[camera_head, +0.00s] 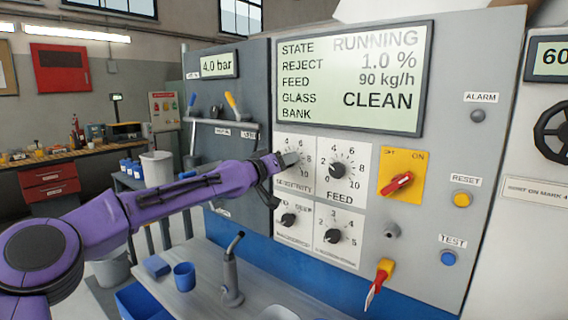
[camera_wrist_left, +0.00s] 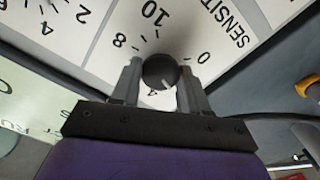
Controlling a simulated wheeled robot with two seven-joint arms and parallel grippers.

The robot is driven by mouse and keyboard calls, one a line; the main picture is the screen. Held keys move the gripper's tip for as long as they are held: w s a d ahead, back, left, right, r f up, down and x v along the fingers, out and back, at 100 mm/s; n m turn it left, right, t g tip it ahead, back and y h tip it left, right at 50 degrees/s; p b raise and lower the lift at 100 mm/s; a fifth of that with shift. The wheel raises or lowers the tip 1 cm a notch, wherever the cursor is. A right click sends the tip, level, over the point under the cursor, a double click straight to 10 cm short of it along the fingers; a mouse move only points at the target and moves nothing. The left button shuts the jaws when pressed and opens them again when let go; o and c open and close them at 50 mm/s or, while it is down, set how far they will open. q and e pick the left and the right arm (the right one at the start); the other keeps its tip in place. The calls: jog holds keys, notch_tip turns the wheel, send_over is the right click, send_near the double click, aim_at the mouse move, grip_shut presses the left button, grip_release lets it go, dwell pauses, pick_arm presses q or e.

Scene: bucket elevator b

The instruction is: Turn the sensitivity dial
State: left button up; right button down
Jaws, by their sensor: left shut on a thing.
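The sensitivity dial (camera_wrist_left: 160,71) is a round dark knob with a light pointer line, on a white scale plate marked SENSITIVITY. In the left wrist view it sits between the two fingers of my left gripper (camera_wrist_left: 157,88), which is shut on it. In the head view my purple left arm comes in from the left, and the left gripper (camera_head: 280,163) covers most of the dial. The sensitivity scale plate (camera_head: 306,181) shows around the fingers. The pointer's exact reading is hard to tell. My right gripper is not in view.
The feed dial (camera_head: 337,170) is close to the right, with two more dials below. A red switch (camera_head: 397,183) on a yellow plate is farther right. The display (camera_head: 352,80) above reads RUNNING. Levers (camera_head: 231,102) stand to the left. A bench below holds a blue cup (camera_head: 184,276).

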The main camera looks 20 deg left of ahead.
pick_arm(q)
jog(key=o, duration=1)
jog(key=shift+o, duration=0.2)
jog(key=b+v, duration=0.3)
jog(key=v, duration=0.7)
jog(key=shift+s+b, duration=0.25)
jog(key=shift+b, duration=0.1)
jog(key=shift+a, duration=0.1)
